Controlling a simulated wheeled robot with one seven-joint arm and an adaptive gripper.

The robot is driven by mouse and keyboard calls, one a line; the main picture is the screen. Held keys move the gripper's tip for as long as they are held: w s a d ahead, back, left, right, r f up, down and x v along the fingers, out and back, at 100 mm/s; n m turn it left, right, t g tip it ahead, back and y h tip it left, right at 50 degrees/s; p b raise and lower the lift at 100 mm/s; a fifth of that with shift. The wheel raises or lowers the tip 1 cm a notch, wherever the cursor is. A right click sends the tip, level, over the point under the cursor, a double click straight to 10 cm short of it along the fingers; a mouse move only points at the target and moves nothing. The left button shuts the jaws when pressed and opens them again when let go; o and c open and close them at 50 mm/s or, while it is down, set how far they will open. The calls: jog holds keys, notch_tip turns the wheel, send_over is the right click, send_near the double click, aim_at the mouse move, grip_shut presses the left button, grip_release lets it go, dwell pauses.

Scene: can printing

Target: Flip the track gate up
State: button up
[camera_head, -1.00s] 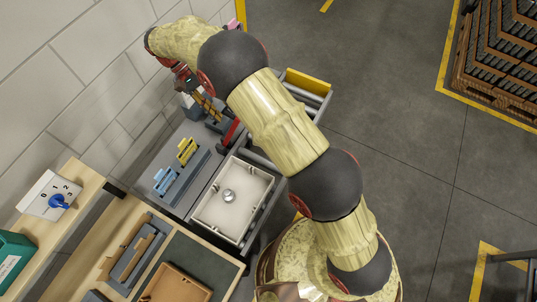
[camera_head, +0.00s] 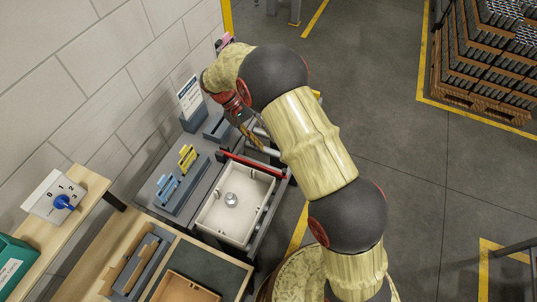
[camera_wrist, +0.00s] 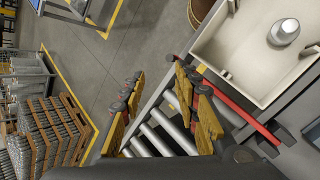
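The track gate, a thin red bar (camera_head: 250,163), lies low across the roller track at the far edge of a white tray (camera_head: 211,214). In the wrist view the red bar (camera_wrist: 243,113) runs diagonally between the tray and the rollers. My gripper (camera_head: 256,142) is over the rollers just beyond the bar, pointing down. In the wrist view my gripper (camera_wrist: 160,73) has its two yellow-brown fingers apart with nothing between them. The right finger overlaps part of the bar; I cannot tell whether it touches.
A metal can (camera_head: 232,200) stands in the tray. Blue (camera_head: 166,187) and yellow (camera_head: 187,157) pieces sit in a grey rack left of the tray. A sign (camera_head: 190,97) stands near the wall. Bare rollers (camera_wrist: 160,139) lie under the fingers.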

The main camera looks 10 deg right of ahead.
jog(key=shift+s+d+f+t+y+b, duration=0.25)
jog(key=shift+s+d+f+y, duration=0.15)
jog(key=shift+d+f, duration=0.25)
jog(key=shift+s+d+f+t+y+b, duration=0.3)
jog(key=shift+s+d+f, duration=0.1)
jog(key=shift+f, duration=0.3)
jog(key=shift+w, duration=0.1)
